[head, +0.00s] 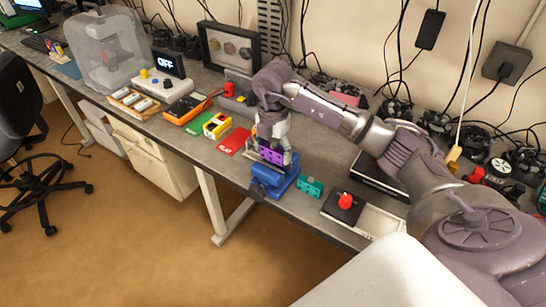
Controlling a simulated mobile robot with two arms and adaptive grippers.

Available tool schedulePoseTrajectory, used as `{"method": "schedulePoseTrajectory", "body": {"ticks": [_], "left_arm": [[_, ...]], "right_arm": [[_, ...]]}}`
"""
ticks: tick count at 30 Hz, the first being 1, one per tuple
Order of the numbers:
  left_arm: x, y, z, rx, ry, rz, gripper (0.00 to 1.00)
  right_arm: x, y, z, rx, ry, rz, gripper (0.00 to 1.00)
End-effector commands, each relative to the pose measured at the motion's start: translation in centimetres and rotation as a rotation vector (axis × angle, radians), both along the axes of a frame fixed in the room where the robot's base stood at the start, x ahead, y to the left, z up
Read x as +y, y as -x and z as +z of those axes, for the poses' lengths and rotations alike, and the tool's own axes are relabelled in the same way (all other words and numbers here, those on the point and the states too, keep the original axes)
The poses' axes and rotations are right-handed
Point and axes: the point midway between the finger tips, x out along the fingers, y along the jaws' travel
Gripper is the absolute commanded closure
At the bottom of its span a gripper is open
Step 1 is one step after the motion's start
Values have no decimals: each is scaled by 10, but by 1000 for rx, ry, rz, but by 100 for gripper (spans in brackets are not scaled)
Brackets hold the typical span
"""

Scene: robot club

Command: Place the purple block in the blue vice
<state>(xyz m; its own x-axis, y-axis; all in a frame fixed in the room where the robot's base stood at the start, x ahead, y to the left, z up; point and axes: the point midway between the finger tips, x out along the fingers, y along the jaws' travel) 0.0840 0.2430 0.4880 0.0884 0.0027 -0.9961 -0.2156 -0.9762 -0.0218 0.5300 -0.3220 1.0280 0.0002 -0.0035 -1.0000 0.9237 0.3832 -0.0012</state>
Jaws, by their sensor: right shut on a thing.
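The blue vice (272,182) stands near the front edge of the workbench, in the middle of the head view. The purple block (271,155) is at the top of the vice, under my right gripper (272,144). My right gripper points down and is shut on the purple block. Whether the block sits between the vice jaws or just above them, I cannot tell. My left gripper is not in view.
A teal block (310,187) stands close to the right of the vice. A box with a red knob (345,201) is further right. A red card (234,141) and a yellow device (217,125) lie to the left. Cables and controllers crowd the back.

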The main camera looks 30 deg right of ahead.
Motion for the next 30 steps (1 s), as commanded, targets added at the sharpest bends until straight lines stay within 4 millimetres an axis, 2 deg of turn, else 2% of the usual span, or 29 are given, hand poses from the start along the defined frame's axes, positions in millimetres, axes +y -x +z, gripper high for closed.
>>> {"method": "schedulePoseTrajectory", "body": {"ticks": [3,9,15,20,21,25,30], "left_arm": [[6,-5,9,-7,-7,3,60],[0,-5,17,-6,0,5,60],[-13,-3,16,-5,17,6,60],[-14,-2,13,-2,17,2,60],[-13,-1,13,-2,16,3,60],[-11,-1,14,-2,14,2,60],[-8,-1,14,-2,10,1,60]], "right_arm": [[1,1,-13,7,0,-1,67],[0,0,-38,2,0,-1,67],[0,0,-40,0,0,0,67],[0,0,-43,1,0,0,67],[0,0,-44,1,0,0,21],[0,0,-43,2,1,0,0],[0,0,-43,2,1,0,0]]}}
